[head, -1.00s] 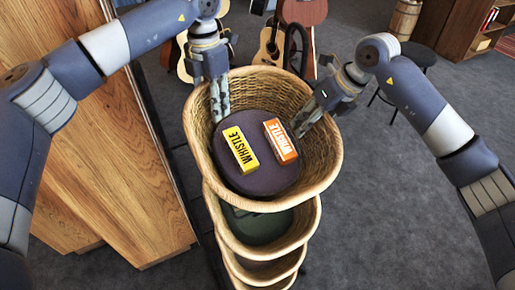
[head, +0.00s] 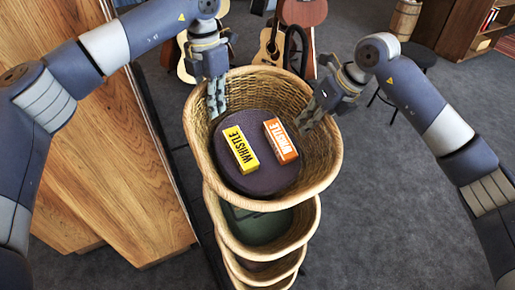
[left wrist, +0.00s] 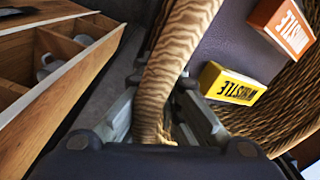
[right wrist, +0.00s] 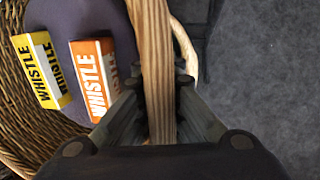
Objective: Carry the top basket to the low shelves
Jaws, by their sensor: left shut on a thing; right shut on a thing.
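The top basket (head: 322,185) is woven wicker with a dark purple bottom, at the top of a stack of baskets. A yellow WHISTLE box (head: 241,150) and an orange WHISTLE box (head: 281,142) lie inside it. My left gripper (head: 216,108) is shut on the basket's left rim; the left wrist view shows the rim (left wrist: 178,65) between its fingers. My right gripper (head: 312,118) is shut on the right rim; the right wrist view shows that rim (right wrist: 158,60) between its fingers. The basket looks about level. Whether it touches the basket below is hard to tell.
Several more wicker baskets (head: 312,222) are stacked below. A wooden cabinet (head: 130,190) stands close on the left; guitars (head: 270,42) stand behind. A black stool (head: 417,55) and a dark wooden shelf (head: 462,30) are at back right. Grey floor is open at right.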

